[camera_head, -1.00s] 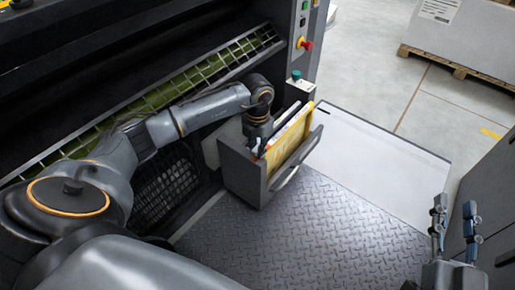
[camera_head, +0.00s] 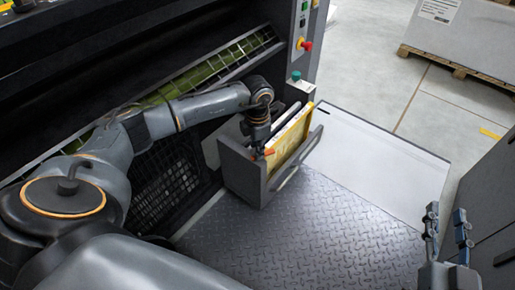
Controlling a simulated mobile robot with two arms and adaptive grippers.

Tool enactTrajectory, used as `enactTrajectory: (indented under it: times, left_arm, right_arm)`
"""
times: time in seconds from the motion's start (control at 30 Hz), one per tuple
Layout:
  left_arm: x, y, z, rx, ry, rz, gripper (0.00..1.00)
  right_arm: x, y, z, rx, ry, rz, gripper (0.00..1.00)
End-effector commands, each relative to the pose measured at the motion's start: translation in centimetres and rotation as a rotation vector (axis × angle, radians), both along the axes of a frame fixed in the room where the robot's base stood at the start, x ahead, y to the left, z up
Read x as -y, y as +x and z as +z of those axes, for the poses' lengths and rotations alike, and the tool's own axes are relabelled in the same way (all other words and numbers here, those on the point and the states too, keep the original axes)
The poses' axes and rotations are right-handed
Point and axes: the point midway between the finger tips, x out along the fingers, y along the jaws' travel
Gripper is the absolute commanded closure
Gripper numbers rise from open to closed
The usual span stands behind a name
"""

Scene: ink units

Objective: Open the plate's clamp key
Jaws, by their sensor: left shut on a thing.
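My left gripper (camera_head: 260,147) points down into the dark grey open-topped holder (camera_head: 240,172) on the front of the machine. It is shut on a small orange-red thing (camera_head: 269,152), mostly hidden by the fingers and the holder's wall; I cannot tell whether this is the clamp key. A yellow flat piece (camera_head: 293,138) and a white flat piece (camera_head: 287,114) stand upright in the holder, right of the gripper. No plate clamp can be made out. My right gripper (camera_head: 447,222) is at the lower right, fingers apart and empty, well away from the holder.
The dark printing machine (camera_head: 150,50) with a green-backed slatted grille (camera_head: 195,78) stands behind the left arm. A button panel (camera_head: 302,30) is above the holder. A tread-plate step (camera_head: 320,225) lies in front, with a grey cabinet (camera_head: 490,200) at right.

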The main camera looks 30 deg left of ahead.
Motion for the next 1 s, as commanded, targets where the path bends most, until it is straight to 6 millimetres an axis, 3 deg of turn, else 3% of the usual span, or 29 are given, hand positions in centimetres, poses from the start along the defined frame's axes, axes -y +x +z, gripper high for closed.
enactTrajectory:
  times: [0.53, 1.0]
  left_arm:
    - [-0.02, 0.06, 0.06, 0.002, 0.000, -0.517, 1.00]
    - [0.00, 0.06, 0.05, 0.002, 0.000, -0.923, 1.00]
  right_arm:
    - [0.21, -0.05, -0.87, -0.042, -0.011, -0.004, 0.65]
    - [0.11, -0.11, -0.08, 0.003, 0.000, -0.002, 0.65]
